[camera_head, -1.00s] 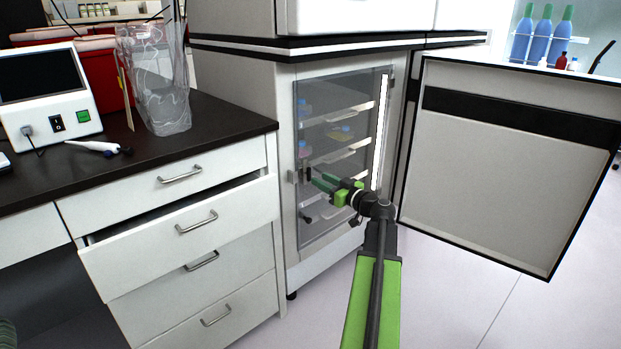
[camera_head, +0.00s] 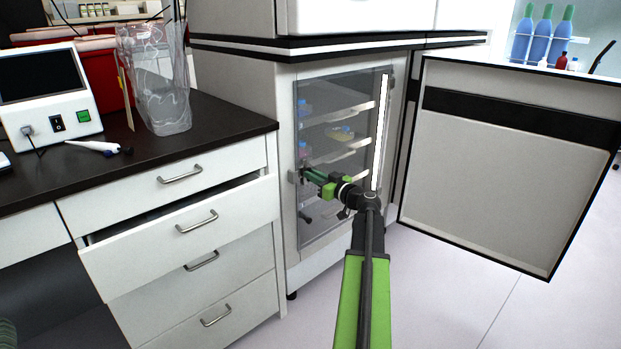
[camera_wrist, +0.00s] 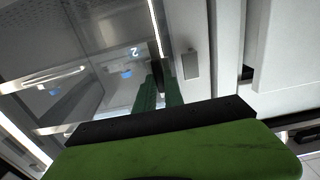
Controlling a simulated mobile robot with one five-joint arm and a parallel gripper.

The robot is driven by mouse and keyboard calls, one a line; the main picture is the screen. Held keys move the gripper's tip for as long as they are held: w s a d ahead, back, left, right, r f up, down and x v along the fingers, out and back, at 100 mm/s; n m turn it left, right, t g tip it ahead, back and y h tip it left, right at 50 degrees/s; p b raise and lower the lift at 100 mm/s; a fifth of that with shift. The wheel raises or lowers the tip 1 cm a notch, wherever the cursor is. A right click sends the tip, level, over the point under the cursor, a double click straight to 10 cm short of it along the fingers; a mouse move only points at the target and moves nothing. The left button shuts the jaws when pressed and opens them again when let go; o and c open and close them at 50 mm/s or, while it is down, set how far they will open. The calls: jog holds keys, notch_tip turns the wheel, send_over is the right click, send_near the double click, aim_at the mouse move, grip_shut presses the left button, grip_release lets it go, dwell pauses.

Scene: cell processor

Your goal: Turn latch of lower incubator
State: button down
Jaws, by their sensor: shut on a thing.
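The lower incubator (camera_head: 285,120) stands open at its outer door, and its inner glass door (camera_head: 335,215) is shut. The latch sits at the left edge of the glass, mostly hidden by my fingers in the head view. In the wrist view the dark upright latch (camera_wrist: 155,50) shows between my two green fingertips. My gripper (camera_head: 307,174) is shut on the latch; it also shows in the wrist view (camera_wrist: 160,88). A small metal plate (camera_wrist: 191,66) is beside the latch on the frame.
The open outer door (camera_head: 510,180) hangs to the right of my arm. A drawer (camera_head: 150,245) stands partly pulled out on the left. Shelves with small coloured items, including a yellow one (camera_head: 341,133), are behind the glass. The floor on the right is clear.

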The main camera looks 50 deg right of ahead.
jog(key=m, duration=1.7)
jog(key=shift+d+f+m, duration=0.2)
jog(key=shift+d+m, duration=0.1)
jog(key=shift+m, duration=0.1)
dwell(0.6)
jog(key=c, duration=1.5)
grip_release()
jog(key=shift+o, duration=0.3)
jog(key=shift+s, duration=0.15)
